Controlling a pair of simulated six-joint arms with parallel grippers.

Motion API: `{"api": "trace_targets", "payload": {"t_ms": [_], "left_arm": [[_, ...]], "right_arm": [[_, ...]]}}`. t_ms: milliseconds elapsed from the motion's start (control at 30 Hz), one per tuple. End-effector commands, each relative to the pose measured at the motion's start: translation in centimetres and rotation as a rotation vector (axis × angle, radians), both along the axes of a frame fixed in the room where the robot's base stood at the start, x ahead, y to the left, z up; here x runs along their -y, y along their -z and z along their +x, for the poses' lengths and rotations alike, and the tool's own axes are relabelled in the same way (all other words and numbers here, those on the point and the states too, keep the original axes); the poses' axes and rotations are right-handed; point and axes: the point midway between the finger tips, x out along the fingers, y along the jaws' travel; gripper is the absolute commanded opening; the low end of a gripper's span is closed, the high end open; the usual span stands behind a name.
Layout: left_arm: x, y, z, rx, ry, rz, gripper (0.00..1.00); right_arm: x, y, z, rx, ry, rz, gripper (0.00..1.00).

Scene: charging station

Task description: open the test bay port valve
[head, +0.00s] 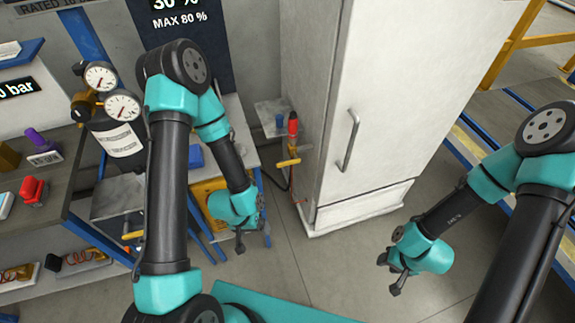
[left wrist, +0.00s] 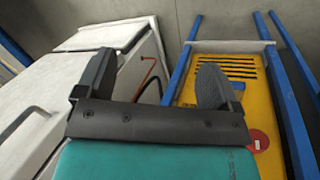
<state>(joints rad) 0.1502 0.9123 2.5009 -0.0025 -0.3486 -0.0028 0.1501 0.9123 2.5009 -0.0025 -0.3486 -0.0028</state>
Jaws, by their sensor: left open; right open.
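A valve with a yellow lever (head: 288,162) sits on the left side of the white cabinet, below a red fitting (head: 293,125). A second yellow lever (head: 132,235) shows at the lower left, below the grey cylinder. I cannot tell from labels which is the test bay port valve. My left gripper (head: 240,242) is open and empty, lower and left of the cabinet-side valve and apart from it. Its spread fingers (left wrist: 155,75) show in the left wrist view with nothing between them. My right gripper (head: 393,277) is open and empty over the floor at the right.
A yellow vented unit (left wrist: 228,75) in a blue frame lies beyond my left fingers. Two gauges (head: 112,90) and a workbench (head: 60,165) are at the left. The floor (head: 330,260) between my arms is clear.

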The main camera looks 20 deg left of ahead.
Motion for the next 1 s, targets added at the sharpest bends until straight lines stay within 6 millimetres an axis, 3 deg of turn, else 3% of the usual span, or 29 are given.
{"api": "trace_targets", "payload": {"t_ms": [233, 433, 700, 867, 1000], "left_arm": [[0.4, 0.4, 1.2, 0.023, -0.066, 0.010, 0.67], [2.1, 1.9, 5.9, 0.134, -0.364, 0.041, 0.49], [4.8, 2.7, 12.9, 0.414, -0.922, 0.010, 0.49], [6.4, 2.0, 15.4, 0.619, -1.211, -0.076, 0.49], [8.1, 0.7, 16.3, 0.820, -1.418, -0.196, 0.49]], "right_arm": [[0.0, 0.0, 0.0, 0.000, 0.000, 0.000, 0.43], [0.0, 0.0, 0.0, 0.000, 0.000, 0.000, 0.43], [0.0, 0.0, 0.0, 0.000, 0.000, 0.000, 0.43], [0.0, 0.0, 0.0, 0.000, 0.000, 0.000, 0.43], [0.0, 0.0, 0.0, 0.000, 0.000, 0.000, 0.43]]}}
